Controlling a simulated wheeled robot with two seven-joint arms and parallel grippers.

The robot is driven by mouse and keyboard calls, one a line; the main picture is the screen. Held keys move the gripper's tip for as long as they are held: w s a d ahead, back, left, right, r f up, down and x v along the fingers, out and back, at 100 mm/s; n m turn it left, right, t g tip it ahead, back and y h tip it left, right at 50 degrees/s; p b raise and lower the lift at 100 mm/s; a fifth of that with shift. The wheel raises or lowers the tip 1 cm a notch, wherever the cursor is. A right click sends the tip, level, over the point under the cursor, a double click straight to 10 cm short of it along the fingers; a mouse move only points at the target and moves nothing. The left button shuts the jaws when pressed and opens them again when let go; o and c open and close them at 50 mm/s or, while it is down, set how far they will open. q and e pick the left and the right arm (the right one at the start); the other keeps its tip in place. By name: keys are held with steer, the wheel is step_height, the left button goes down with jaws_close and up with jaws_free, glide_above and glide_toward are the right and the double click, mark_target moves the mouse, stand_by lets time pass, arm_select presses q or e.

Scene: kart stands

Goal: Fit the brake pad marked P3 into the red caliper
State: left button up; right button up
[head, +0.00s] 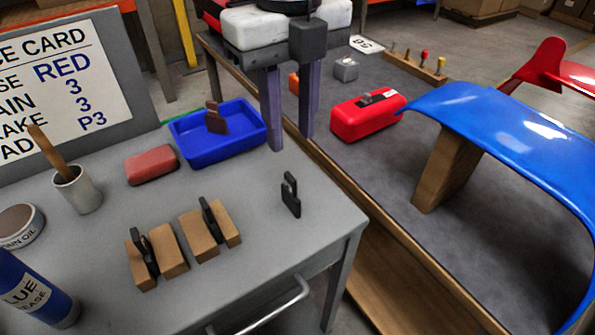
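My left gripper (292,142) hangs down at the top centre, above the strip between the grey table and the kart stand. Its two fingers are apart with nothing seen between them. A black brake pad (291,198) stands alone on the table, below the gripper in the picture. Two more black pads stand in wooden holders, one at left (143,255) and one at right (211,220). No P3 mark is legible on any pad. A red block with a dark top opening (367,115), seemingly the red caliper, sits on the kart stand. My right gripper is not in view.
A blue tray (190,153) holds a brown piece (215,120). A red block (151,165), a cup with a stick (80,192), tins and a card reading P3 (60,85) occupy the left. A blue curved panel (500,120) overhangs the stand at right.

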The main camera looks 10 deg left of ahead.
mark_target(290, 176)
arm_select(q)
steer(key=shift+s+f, duration=0.25)
steer(key=shift+f, duration=0.35)
steer(key=shift+s+f, duration=0.25)
steer(key=shift+f, duration=0.3)
steer(key=shift+w+a+f+p, duration=0.1)
steer(key=shift+w+f+p, duration=0.1)
steer(key=shift+f, duration=1.35)
steer(key=shift+w+f+p, duration=0.1)
steer(key=shift+w+f, duration=0.05)
steer(key=shift+f, duration=1.35)
jaws_close()
